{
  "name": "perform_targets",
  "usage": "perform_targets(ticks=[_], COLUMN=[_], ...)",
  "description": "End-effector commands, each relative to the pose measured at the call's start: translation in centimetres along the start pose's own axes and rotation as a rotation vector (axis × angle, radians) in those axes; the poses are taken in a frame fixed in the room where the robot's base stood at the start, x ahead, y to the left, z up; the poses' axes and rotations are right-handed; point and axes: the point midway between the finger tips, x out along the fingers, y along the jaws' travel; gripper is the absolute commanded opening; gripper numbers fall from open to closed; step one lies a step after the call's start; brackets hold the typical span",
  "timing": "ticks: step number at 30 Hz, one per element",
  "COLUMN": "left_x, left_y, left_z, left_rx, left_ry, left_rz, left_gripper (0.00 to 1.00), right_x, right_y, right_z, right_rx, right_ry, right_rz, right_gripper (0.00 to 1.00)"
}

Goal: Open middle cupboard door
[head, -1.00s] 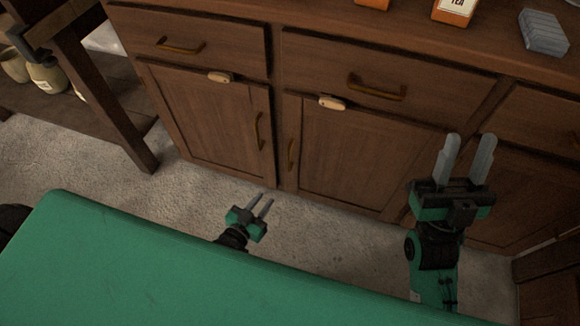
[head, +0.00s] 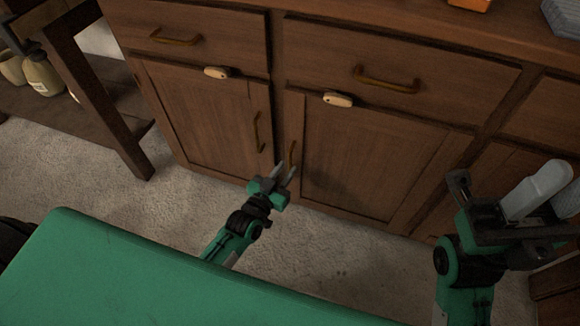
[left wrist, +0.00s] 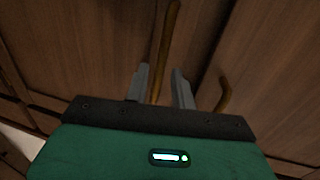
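The brown wooden middle cupboard door (head: 375,165) is closed, with a curved brass handle (head: 292,157) at its left edge. My left gripper (head: 286,167) is open, with its fingertips at the lower part of this handle in the head view. In the left wrist view, a brass handle (left wrist: 168,45) runs between the two open fingers (left wrist: 161,85). A second handle shows at right (left wrist: 224,95), partly hidden behind the gripper body. Contact with the handle cannot be told. My right gripper (head: 556,195) is open and empty at the right, partly cut off by the frame.
The left cupboard door (head: 205,120) is closed, its handle (head: 257,132) close beside. Drawers (head: 400,70) lie above, with cream catches (head: 338,99) at the doors' top edges. A wooden shelf unit (head: 105,110) stands at left. Floor (head: 330,255) before the doors is clear.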

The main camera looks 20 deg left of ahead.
Motion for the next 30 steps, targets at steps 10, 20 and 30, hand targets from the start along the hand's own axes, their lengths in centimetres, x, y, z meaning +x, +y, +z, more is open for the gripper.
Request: perform_targets(ticks=[10,20,30], left_x=[3.1,3.2,3.1], left_y=[0.0,0.0,0.0], left_z=[0.0,0.0,0.0], left_rx=[0.001,0.001,0.000], left_ry=[0.001,0.000,0.000], left_rz=[-0.001,0.000,-0.001], left_gripper=[0.25,0.15,0.00], right_x=[0.3,0.6,0.4], right_y=[-0.1,-0.2,-0.2], right_z=[-0.3,-0.4,-0.2], right_rx=[0.003,0.004,0.005], right_ry=[0.030,0.040,0.032], right_rz=[-0.006,-0.009,-0.007], right_gripper=[0.36,0.36,0.36])
